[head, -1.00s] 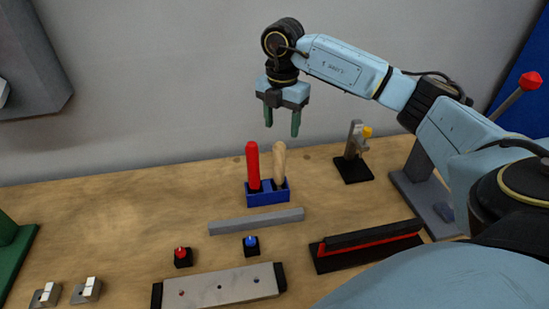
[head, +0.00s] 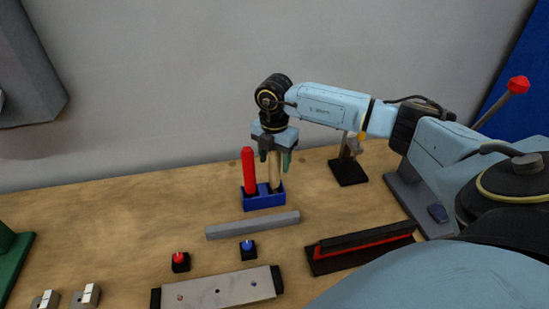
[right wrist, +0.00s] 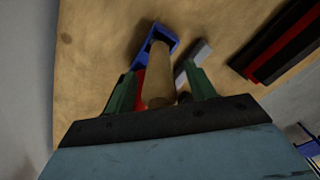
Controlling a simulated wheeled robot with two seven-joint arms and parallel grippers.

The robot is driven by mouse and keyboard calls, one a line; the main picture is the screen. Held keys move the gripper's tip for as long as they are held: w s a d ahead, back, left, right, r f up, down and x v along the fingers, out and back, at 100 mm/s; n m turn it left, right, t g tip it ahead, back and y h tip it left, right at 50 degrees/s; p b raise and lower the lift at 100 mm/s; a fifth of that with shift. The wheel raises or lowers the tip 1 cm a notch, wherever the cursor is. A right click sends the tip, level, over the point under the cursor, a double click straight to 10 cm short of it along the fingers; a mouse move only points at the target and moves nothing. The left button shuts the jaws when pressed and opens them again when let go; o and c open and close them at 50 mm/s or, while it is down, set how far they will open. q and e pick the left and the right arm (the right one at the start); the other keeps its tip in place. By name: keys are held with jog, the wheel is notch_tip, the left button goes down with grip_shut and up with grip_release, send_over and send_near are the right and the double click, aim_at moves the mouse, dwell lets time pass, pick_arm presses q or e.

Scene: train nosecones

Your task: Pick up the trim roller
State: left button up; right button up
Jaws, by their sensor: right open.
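A tool with a pale wooden handle (head: 274,174), which I take to be the trim roller, stands upright in a blue holder (head: 265,202). A red-handled tool (head: 249,172) stands beside it on the left. My right gripper (head: 275,162) is open above the holder, its fingers pointing down around the upper part of the wooden handle. In the right wrist view the wooden handle (right wrist: 158,75) lies between the two green fingers, with the red handle (right wrist: 139,88) close by the left finger. The lower ends of both tools are hidden in the holder. My left gripper is not in view.
A grey bar (head: 252,225) lies in front of the holder. Red (head: 180,262) and blue (head: 247,250) buttons and a metal plate (head: 215,291) are nearer. A black-and-red fixture (head: 360,248) is at right; a small stand (head: 348,172) is behind right.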

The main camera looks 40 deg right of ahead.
jog(key=c, duration=1.1)
jog(key=shift+r, duration=0.15)
